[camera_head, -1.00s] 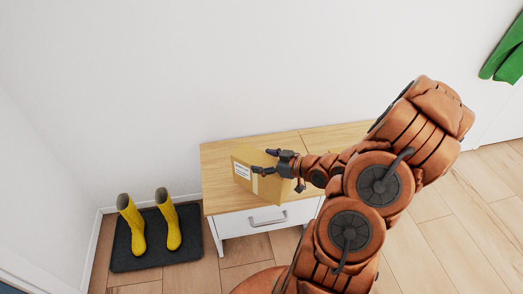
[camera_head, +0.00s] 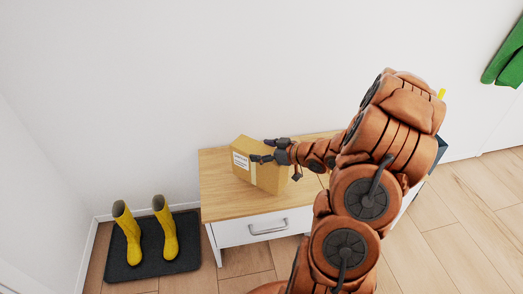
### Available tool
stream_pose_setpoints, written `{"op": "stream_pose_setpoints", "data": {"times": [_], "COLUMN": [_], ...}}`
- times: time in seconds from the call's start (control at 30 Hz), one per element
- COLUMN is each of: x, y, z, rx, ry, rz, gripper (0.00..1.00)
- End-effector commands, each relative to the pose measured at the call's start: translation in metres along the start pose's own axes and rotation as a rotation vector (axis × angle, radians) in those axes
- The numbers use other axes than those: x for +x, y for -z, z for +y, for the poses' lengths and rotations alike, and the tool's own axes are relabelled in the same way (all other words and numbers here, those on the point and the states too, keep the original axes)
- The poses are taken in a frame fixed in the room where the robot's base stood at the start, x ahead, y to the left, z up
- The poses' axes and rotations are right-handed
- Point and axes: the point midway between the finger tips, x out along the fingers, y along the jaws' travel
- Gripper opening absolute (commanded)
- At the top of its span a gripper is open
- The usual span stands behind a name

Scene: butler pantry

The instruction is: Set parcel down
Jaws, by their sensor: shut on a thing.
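The parcel (camera_head: 262,176) is a brown cardboard box with a white label on its left part and a strip of tape. It is at the top of the wooden cabinet (camera_head: 226,194), near the middle of the picture. My gripper (camera_head: 261,150) is shut on the parcel, with its dark fingers over the box's upper part. I cannot tell whether the parcel's underside touches the cabinet top or hangs just above it. My arm hides the right part of the cabinet.
Yellow boots (camera_head: 165,228) stand on a dark mat (camera_head: 185,257) on the floor left of the cabinet. The cabinet has a white drawer (camera_head: 235,230) with a handle. Bare wood shows left of and in front of the parcel. A green cloth (camera_head: 505,60) hangs at the upper right.

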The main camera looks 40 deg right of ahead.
Motion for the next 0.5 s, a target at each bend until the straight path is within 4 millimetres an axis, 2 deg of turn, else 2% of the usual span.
{"op": "stream_pose_setpoints", "data": {"times": [0.2,0.5], "x": [0.018,0.025], "y": [0.005,0.007], "z": [0.024,0.034], "rx": [-0.006,-0.001], "ry": [-0.001,0.000], "rz": [0.001,0.000], "gripper": [0.08,0.08]}}
